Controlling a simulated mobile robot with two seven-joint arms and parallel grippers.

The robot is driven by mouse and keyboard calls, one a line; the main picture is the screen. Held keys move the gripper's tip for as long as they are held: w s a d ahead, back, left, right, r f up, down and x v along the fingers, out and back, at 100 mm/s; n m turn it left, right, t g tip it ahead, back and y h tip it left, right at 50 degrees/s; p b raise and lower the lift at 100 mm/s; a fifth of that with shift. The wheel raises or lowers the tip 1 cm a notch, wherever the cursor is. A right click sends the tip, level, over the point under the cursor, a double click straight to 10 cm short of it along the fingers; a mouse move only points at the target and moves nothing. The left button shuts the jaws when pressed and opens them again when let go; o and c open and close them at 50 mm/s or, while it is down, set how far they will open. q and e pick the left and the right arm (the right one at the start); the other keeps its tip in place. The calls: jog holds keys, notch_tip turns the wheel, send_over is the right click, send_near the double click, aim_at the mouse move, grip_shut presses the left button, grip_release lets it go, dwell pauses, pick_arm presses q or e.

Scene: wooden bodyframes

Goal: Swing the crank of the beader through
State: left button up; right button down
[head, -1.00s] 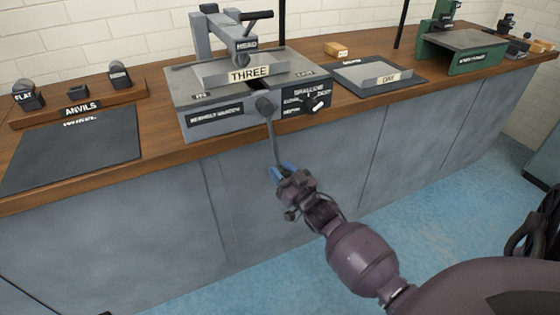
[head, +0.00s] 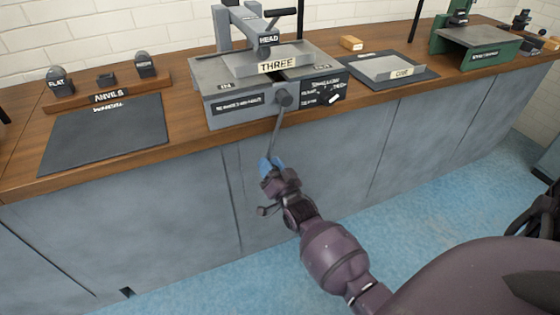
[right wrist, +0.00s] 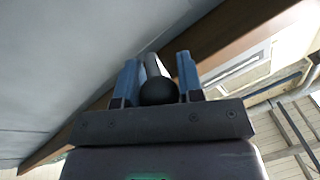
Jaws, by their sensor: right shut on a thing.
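In the right wrist view, the crank's dark round knob (right wrist: 158,92) lies between the two fingers. My left gripper does not show.
The wooden anvil rack (head: 150,88) and a dark mat (head: 105,135) lie left of the beader. The floor in front is clear.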

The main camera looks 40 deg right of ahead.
pick_arm(q)
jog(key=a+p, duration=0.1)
jog(key=p, duration=0.1)
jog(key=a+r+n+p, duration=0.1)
jog(key=p, duration=0.1)
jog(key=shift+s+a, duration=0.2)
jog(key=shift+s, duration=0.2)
pick_arm(e)
jog(key=a+r+m+h, duration=0.1)
jog(key=a+r+m, duration=0.1)
jog(key=w+a+r+m+h, duration=0.1)
jog(key=a+r+m, duration=0.1)
jog(key=a+m, duration=0.1)
jog(key=w+a+r+m+h, duration=0.1)
jog(key=a+r+m, duration=0.1)
jog(key=a+m, duration=0.1)
jog(key=shift+w+a+r+g, duration=0.1)
jog(key=shift+w+a+g, duration=0.15)
jog(key=shift+g, duration=0.05)
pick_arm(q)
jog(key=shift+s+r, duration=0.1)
pick_arm(e)
jog(key=shift+r+m, duration=0.1)
jog(key=shift+m, duration=0.2)
jog(key=shift+a, duration=0.1)
